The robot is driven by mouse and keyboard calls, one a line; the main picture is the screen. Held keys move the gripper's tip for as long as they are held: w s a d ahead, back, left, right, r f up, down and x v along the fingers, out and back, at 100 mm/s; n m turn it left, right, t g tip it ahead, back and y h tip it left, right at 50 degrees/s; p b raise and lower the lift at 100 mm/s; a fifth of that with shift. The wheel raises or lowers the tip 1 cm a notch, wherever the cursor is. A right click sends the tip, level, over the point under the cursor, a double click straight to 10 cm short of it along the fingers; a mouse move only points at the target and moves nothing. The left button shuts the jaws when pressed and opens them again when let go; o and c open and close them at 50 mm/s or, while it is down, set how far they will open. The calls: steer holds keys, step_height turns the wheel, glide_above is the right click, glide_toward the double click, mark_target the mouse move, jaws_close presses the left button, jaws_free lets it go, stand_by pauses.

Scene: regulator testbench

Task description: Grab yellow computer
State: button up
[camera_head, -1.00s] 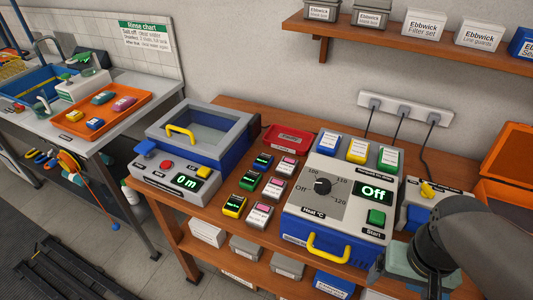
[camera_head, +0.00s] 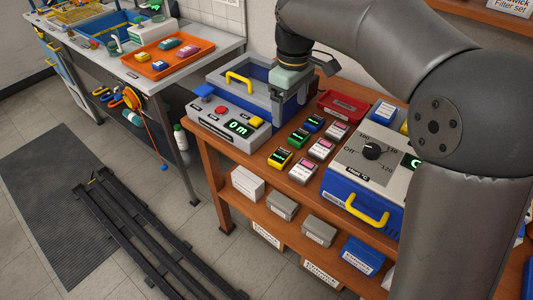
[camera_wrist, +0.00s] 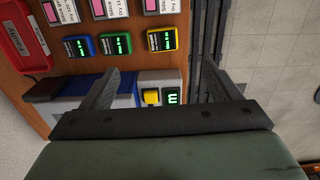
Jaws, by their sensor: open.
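The yellow computer (camera_head: 280,158) is a small device with a dark green-lit screen, lying on the wooden bench. It is at the near end of a row with a green computer (camera_head: 300,136) and a blue computer (camera_head: 314,122). In the wrist view the yellow computer (camera_wrist: 162,40) lies ahead of my fingertips, beyond the gap between them, beside the green computer (camera_wrist: 115,44) and the blue one (camera_wrist: 79,48). My gripper (camera_head: 289,108) is open and empty, above the bench by the blue-and-grey bath; its fingers (camera_wrist: 160,70) show spread apart in the wrist view.
The bath with a yellow handle (camera_head: 238,82) stands left of the computers. Several white-and-pink packets (camera_head: 320,149) lie close on their right. A red tray (camera_head: 343,105) is behind, and the heater box (camera_head: 372,165) stands right. A lower shelf holds boxes (camera_head: 282,206).

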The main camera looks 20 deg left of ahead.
steer(key=a+f, duration=0.1)
steer(key=a, duration=0.1)
glide_above(281, 155)
steer(key=shift+n, duration=0.3)
step_height(281, 155, down, 10)
steer(key=shift+d, duration=0.15)
steer(key=shift+a+f, duration=0.2)
steer(key=shift+f, duration=2.95)
steer(key=c, duration=1.1)
